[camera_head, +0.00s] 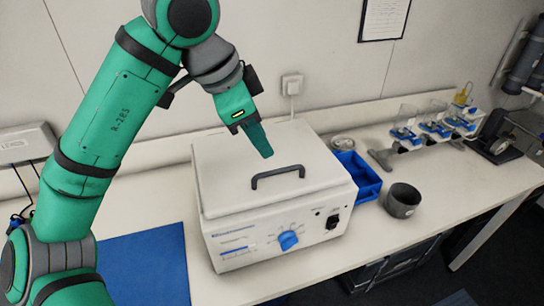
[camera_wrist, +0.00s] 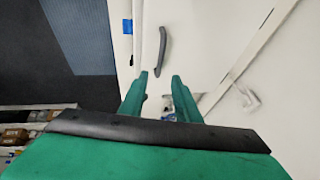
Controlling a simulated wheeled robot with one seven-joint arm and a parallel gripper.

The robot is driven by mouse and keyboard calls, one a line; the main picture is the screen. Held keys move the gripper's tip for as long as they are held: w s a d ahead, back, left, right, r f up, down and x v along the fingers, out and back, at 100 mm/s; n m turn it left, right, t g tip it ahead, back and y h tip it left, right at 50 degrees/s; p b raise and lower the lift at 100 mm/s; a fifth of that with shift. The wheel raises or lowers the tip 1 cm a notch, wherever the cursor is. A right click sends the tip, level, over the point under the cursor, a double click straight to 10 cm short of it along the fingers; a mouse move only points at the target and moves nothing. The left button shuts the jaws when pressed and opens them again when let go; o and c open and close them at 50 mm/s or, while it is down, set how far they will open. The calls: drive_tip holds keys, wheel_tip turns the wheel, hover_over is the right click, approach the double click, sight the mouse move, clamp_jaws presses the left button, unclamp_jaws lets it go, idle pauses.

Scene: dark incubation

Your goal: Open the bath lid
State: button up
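The white bath (camera_head: 275,245) stands on the bench with its lid (camera_head: 225,165) down. A dark grey bar handle (camera_head: 278,176) is on top of the lid, near the front. In the wrist view the handle (camera_wrist: 163,50) lies beyond my fingertips on the pale lid (camera_wrist: 200,35). My gripper (camera_head: 266,154) hangs over the lid, behind the handle in the head view. Its two green fingers stand apart in the wrist view (camera_wrist: 160,74), with nothing held between them. The handle is not between the fingers.
A blue tray (camera_head: 360,180) and a dark grey cup (camera_head: 402,200) stand right of the bath. A rack with clear vessels (camera_head: 435,128) is further right. A blue mat (camera_head: 145,265) lies to the left. The white wall is behind.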

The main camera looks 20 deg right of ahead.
sight(279, 170)
drive_tip(key=x, duration=0.9)
drive_tip(key=shift+d+f, duration=0.1)
drive_tip(key=shift+d, duration=0.15)
drive_tip(key=shift+w+f, duration=0.2)
drive_tip(key=shift+f, duration=0.45)
drive_tip(key=shift+d, duration=0.1)
clamp_jaws()
